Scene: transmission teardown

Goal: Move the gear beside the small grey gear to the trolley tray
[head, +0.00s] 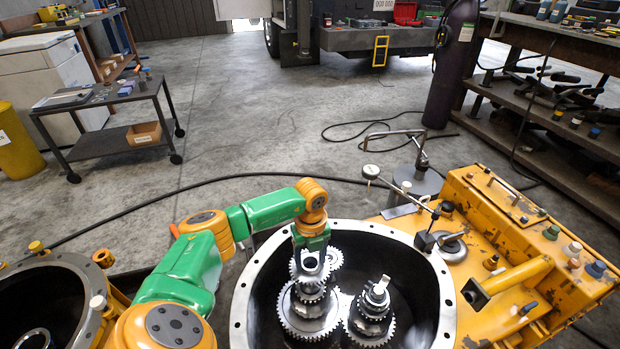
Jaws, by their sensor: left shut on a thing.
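My left gripper (311,252) reaches down into the round housing and is shut on a steel gear (298,272) at the top of the left gear stack. The gripper partly covers this gear, and I cannot tell whether it is clear of the stack. A small grey gear (335,258) shows just behind and to the right of it. The trolley tray (70,106) is the dark top of a wheeled trolley at the upper left, with small items on it. My right gripper is not in view.
The housing rim (240,300) surrounds the gears, and a second shaft with gears (375,300) stands at the right. A dial gauge stand (420,180) is behind the rim. A black cable (210,180) crosses the floor, which is otherwise open toward the trolley.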

